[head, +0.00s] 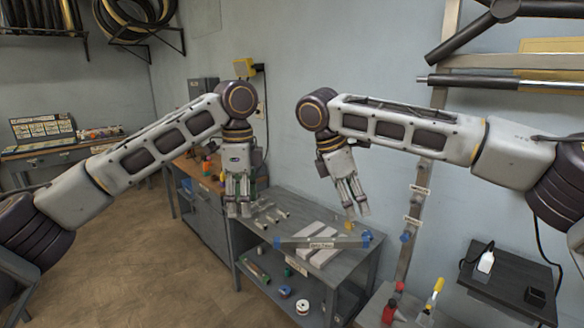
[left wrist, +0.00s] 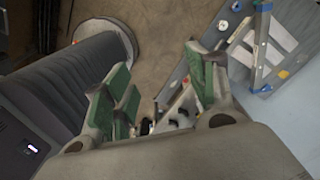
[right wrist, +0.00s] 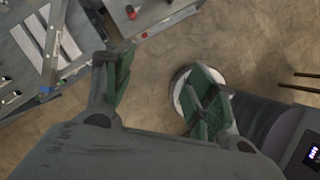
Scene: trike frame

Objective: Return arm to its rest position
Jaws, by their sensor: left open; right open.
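My left gripper (head: 238,206) hangs fingers-down at the end of my left arm in the head view, in front of the grey workbench and above floor level. Its green-padded fingers stand apart and empty in the left wrist view (left wrist: 160,105). My right gripper (head: 354,203) points down and slightly right, above the back part of the workbench. Its green-padded fingers are also spread and empty in the right wrist view (right wrist: 160,95). Both arms reach forward, bent at the wrist. Neither gripper is seen touching anything.
The grey workbench (head: 262,232) carries white bars (head: 310,243), metal tubes and a labelled rail; its lower shelf holds spools. A black shelf (head: 510,270) is on the right. A wall post (head: 415,200) stands behind my right arm. Open floor (head: 140,250) lies to the left.

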